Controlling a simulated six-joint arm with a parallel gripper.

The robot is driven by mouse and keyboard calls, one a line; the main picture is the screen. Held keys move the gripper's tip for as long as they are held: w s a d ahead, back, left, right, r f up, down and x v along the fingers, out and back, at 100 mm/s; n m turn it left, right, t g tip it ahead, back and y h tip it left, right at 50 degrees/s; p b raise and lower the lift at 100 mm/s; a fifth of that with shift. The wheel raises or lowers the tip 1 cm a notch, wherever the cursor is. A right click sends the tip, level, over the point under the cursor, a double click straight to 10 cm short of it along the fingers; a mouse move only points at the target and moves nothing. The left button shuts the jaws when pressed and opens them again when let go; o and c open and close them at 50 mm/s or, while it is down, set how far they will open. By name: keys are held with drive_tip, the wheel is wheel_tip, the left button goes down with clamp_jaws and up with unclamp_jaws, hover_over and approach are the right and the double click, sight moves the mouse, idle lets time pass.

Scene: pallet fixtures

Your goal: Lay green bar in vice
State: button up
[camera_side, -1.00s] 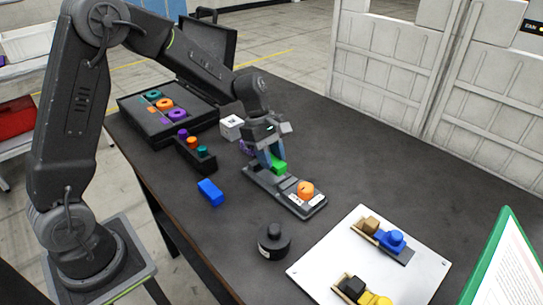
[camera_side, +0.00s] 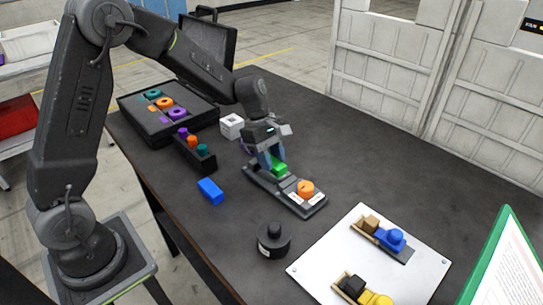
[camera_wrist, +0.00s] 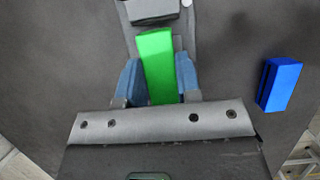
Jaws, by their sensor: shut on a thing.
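The green bar (camera_side: 279,168) is between the fingers of my gripper (camera_side: 271,162), which is shut on it. In the wrist view the green bar (camera_wrist: 158,66) lies lengthwise between the two blue fingertips of my gripper (camera_wrist: 158,82), its far end tilted a little left. The vice (camera_side: 290,195) is a long dark grey fixture on the table with an orange round knob (camera_side: 306,188) at its near end. The bar is over or in the far part of the vice. Whether it touches the vice bed cannot be told.
A blue block (camera_side: 210,190) lies left of the vice, and also shows in the wrist view (camera_wrist: 279,84). A black round weight (camera_side: 272,242) stands in front. A peg rack (camera_side: 207,164) and a white cube (camera_side: 231,126) are behind left. A white board (camera_side: 335,270) with fixtures lies at front right.

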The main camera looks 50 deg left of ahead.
drive_tip(key=shift+f, duration=1.05)
drive_tip(key=o, duration=1)
drive_tip(key=shift+o, duration=0.7)
drive_tip(key=o, duration=0.3)
drive_tip(key=shift+r, duration=4.5)
